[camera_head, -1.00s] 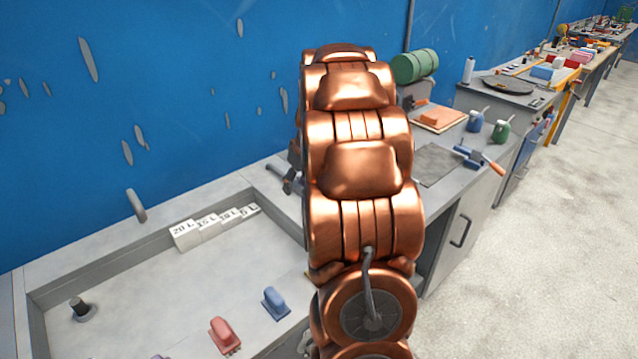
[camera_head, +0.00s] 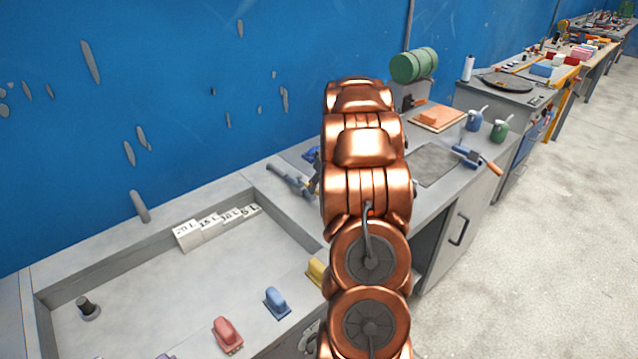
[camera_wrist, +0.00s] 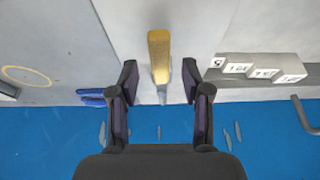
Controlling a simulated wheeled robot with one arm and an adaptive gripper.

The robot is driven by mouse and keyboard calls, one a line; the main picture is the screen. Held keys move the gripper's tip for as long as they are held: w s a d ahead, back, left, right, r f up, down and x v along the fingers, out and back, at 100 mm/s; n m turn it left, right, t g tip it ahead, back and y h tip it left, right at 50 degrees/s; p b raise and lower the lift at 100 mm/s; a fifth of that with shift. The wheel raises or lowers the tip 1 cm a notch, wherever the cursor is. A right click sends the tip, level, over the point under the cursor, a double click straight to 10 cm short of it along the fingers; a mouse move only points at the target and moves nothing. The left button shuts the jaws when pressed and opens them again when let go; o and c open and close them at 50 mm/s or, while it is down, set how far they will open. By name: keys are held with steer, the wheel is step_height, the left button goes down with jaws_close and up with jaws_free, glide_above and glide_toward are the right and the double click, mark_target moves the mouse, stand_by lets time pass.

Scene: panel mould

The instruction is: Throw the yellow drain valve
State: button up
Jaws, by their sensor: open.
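In the wrist view a yellow lever-like handle, apparently the yellow drain valve (camera_wrist: 159,50), shows between and beyond my fingertips, with a narrow grey part at its lower end. My gripper (camera_wrist: 160,76) is open, one finger on each side of the handle's line, with gaps on both sides. I cannot tell how deep the handle reaches between the fingers. In the head view my arm hides the gripper. A yellow block-like piece (camera_head: 316,272) shows beside my arm on the tray's front rim; I cannot tell whether it is the same thing.
Blue (camera_head: 277,303) and red (camera_head: 227,335) pieces stand along the front rim. White labelled blocks (camera_head: 187,236) sit at the tray's back, and a dark plug (camera_head: 88,308) is at left. A grey tool-like part (camera_head: 290,178) lies near the blue wall (camera_head: 180,80). The tray's middle is clear.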

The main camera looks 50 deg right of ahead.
steer(key=shift+x, duration=0.8)
jaws_close()
